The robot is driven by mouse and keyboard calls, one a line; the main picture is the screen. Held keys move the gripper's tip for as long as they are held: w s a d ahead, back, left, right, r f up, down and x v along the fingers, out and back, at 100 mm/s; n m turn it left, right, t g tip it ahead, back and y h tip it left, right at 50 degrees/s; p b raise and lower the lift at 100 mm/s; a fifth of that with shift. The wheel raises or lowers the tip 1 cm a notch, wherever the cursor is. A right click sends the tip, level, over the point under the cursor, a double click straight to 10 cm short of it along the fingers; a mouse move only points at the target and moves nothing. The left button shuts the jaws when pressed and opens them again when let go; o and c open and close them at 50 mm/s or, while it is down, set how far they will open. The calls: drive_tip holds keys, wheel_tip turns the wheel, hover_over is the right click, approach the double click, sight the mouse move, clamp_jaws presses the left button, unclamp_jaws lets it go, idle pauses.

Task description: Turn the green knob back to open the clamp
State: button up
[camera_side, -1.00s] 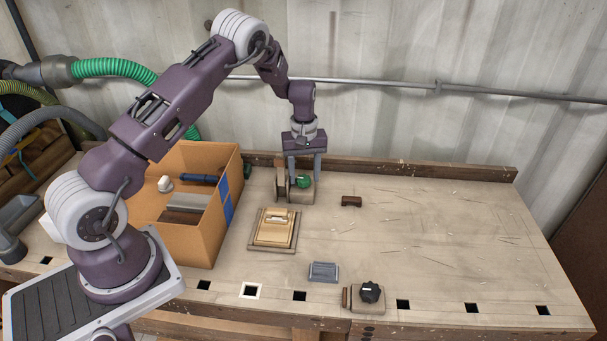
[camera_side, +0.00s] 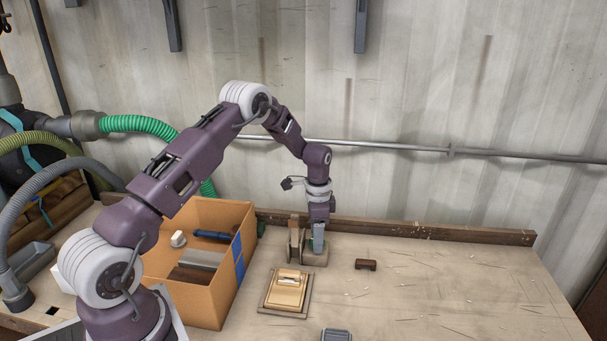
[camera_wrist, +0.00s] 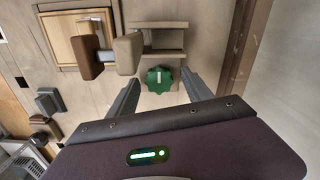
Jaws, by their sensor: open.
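The green knob (camera_wrist: 159,79) is a lobed disc with a white line in the wrist view, the line running up and down in the picture. In the side view only a sliver of the green knob (camera_side: 310,241) shows beside my finger. The clamp (camera_side: 296,243) has upright wooden jaws on a small base at the back of the bench. In the wrist view the clamp's brown jaw and tan jaw (camera_wrist: 128,55) stand apart, with a pale part between them. My gripper (camera_wrist: 160,76) is open, one finger on each side of the knob. Contact cannot be told.
A cardboard box (camera_side: 206,285) with several items stands left of the clamp. A wooden plate with a pale block (camera_side: 287,288) lies in front. A small brown block (camera_side: 366,265) lies to the right. A blue-grey block (camera_side: 336,335) is cut off below. The bench's right side is clear.

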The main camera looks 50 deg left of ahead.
drive_tip(key=m, duration=0.5)
wheel_tip(320, 180, up, 6)
drive_tip(key=shift+r, duration=0.15)
drive_tip(key=s+d+r+n+t, duration=0.1)
drive_tip(key=s+d+r+n, duration=0.1)
drive_tip(key=r, duration=0.5)
drive_tip(key=s+d+r+n+t, duration=0.1)
drive_tip(key=s+d+r, duration=0.4)
drive_tip(key=s+r, duration=0.1)
drive_tip(key=s+d+r+n, duration=0.2)
drive_tip(key=s+d+r, duration=0.2)
drive_tip(key=r, duration=0.4)
drive_tip(key=shift+s+r+n+t+y, duration=0.3)
drive_tip(key=shift+s+r+t+y, duration=0.05)
drive_tip(key=shift+r+t+y, duration=0.05)
drive_tip(key=shift+d, duration=0.1)
drive_tip(key=s+d+n+t, duration=0.1)
drive_tip(key=s+d+n, duration=0.2)
drive_tip(key=s, duration=0.7)
drive_tip(key=s+d+r+n+t, duration=0.1)
drive_tip(key=s+d+n, duration=0.2)
drive_tip(key=s, duration=0.6)
drive_tip(key=shift+s+d+r+t+h, duration=0.15)
drive_tip(key=shift+s+t+h, duration=0.25)
